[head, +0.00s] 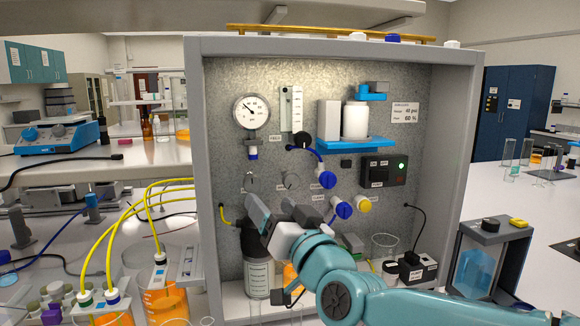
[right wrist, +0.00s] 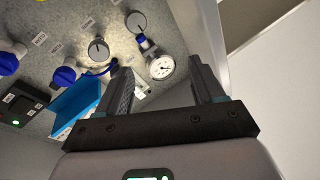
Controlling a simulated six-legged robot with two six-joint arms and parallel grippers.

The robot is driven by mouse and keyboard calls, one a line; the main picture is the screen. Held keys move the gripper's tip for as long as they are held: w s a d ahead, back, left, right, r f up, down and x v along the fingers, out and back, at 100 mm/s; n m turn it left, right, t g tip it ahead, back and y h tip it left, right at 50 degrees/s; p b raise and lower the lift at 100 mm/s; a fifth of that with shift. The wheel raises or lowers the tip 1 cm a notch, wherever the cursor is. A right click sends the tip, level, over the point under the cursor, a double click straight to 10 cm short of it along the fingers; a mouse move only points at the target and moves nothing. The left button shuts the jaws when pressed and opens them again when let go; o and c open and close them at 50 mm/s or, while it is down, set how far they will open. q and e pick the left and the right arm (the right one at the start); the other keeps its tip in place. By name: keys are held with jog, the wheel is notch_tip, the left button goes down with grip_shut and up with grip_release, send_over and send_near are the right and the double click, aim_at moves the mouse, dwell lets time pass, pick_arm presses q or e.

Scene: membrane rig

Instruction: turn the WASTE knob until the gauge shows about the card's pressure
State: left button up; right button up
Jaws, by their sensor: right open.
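The round white pressure gauge (head: 251,112) is at the panel's upper left, its dark needle pointing to the upper left. The card (head: 405,112) at the upper right seems to read 40 psi and 60 %. Two grey round knobs, a left one (head: 249,181) and a right one (head: 291,181), sit below the gauge; I cannot read which is WASTE. My right gripper (head: 279,212) is open and empty just below them. In the right wrist view the gauge (right wrist: 161,67) shows between the fingers, and both knobs (right wrist: 136,21) (right wrist: 98,50) lie beyond the fingertips, untouched. My left gripper is out of view.
Blue knobs (head: 326,179) and a yellow knob (head: 364,205) are right of the grey ones. A blue shelf (head: 327,143) holding a white container juts out above. A dark-capped bottle (head: 258,276) stands below my gripper. The cabinet's left side wall (head: 196,150) bounds the panel.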

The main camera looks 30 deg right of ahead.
aim_at(293, 182)
jog(key=d+m+g+h+p, duration=0.3)
jog(key=d+m+h+p, duration=0.25)
jog(key=d+m, duration=0.2)
jog(key=shift+m, duration=0.25)
jog(key=p+x, duration=0.1)
jog(key=x, duration=0.4)
jog(key=p+x, duration=0.2)
jog(key=x, duration=0.4)
jog(key=f+p+x, duration=0.1)
jog(key=x, duration=0.4)
jog(key=shift+w+a, duration=0.15)
jog(key=shift+w, duration=0.05)
jog(key=c, duration=1.1)
